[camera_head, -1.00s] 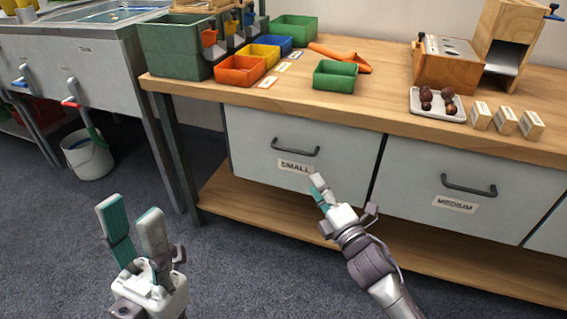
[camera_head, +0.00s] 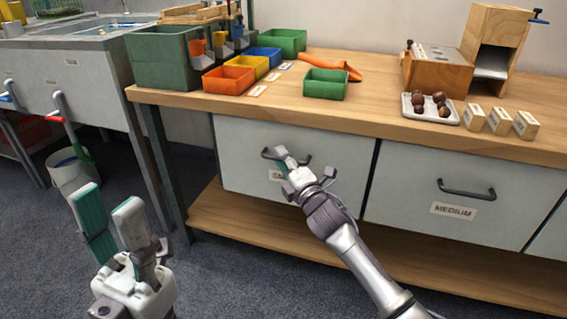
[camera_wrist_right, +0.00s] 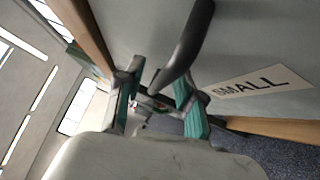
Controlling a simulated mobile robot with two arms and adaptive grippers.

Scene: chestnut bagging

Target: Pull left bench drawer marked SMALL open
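The left bench drawer (camera_head: 240,165) is shut, its grey front level with the one beside it. Its dark bar handle (camera_head: 267,154) also shows in the right wrist view (camera_wrist_right: 188,45). The SMALL label is partly covered by my right gripper in the head view and is readable in the wrist view (camera_wrist_right: 262,82). My right gripper (camera_head: 285,158) is at the handle. In the wrist view its fingers (camera_wrist_right: 157,95) are apart, with the handle bar between them; I cannot tell whether they touch it. My left gripper (camera_head: 108,212) is open and empty, away from the bench.
The MEDIUM drawer (camera_head: 400,190) is to the right. The wooden bench top (camera_head: 380,110) overhangs the drawers and carries coloured bins, a green tray (camera_head: 325,84) and a white dish of chestnuts (camera_head: 408,108). A lower shelf (camera_head: 235,215) runs beneath. A bucket (camera_head: 68,172) stands at left.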

